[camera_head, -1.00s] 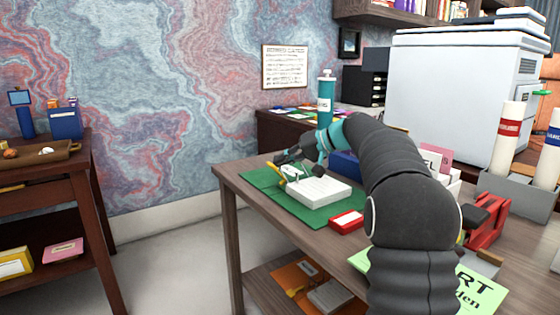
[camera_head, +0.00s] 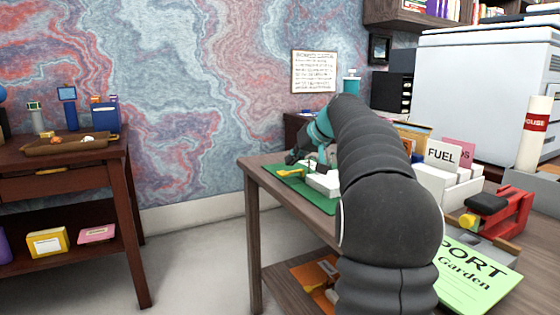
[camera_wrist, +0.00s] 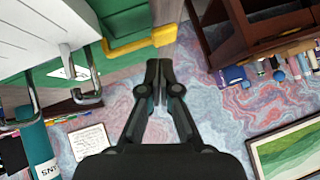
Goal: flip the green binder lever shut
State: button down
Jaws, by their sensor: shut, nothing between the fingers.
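The green binder (camera_head: 291,199) lies open on the desk in the head view, with a white paper block (camera_head: 324,184) on it. My arm covers part of both. In the wrist view the green cover (camera_wrist: 122,22), the white paper (camera_wrist: 35,30) and bent metal rings (camera_wrist: 88,97) show at upper left. The yellow lever (camera_wrist: 142,43) is at the binder's edge; it also shows in the head view (camera_head: 290,173). My gripper (camera_wrist: 159,68) is shut and empty, its tips just below the lever in the wrist picture. I cannot tell whether they touch.
A teal bottle (camera_head: 351,84) stands behind my arm. To its right are card holders (camera_head: 440,155), a red device (camera_head: 503,215) and a green sheet (camera_head: 470,277). A side table (camera_head: 120,165) with a tray stands left, across a clear floor gap.

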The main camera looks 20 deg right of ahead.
jog(key=shift+w+r, duration=0.1)
jog(key=shift+w, duration=0.05)
jog(key=shift+d+p, duration=0.4)
jog(key=shift+d, duration=0.05)
jog(key=shift+r, duration=0.1)
jog(key=shift+r+p, duration=0.3)
jog(key=shift+p, duration=0.1)
jog(key=s+r+p, duration=0.2)
jog(key=s+r, duration=0.5)
jog(key=r, duration=0.3)
jog(key=shift+d+r+p, duration=0.15)
jog(key=shift+p, duration=0.25)
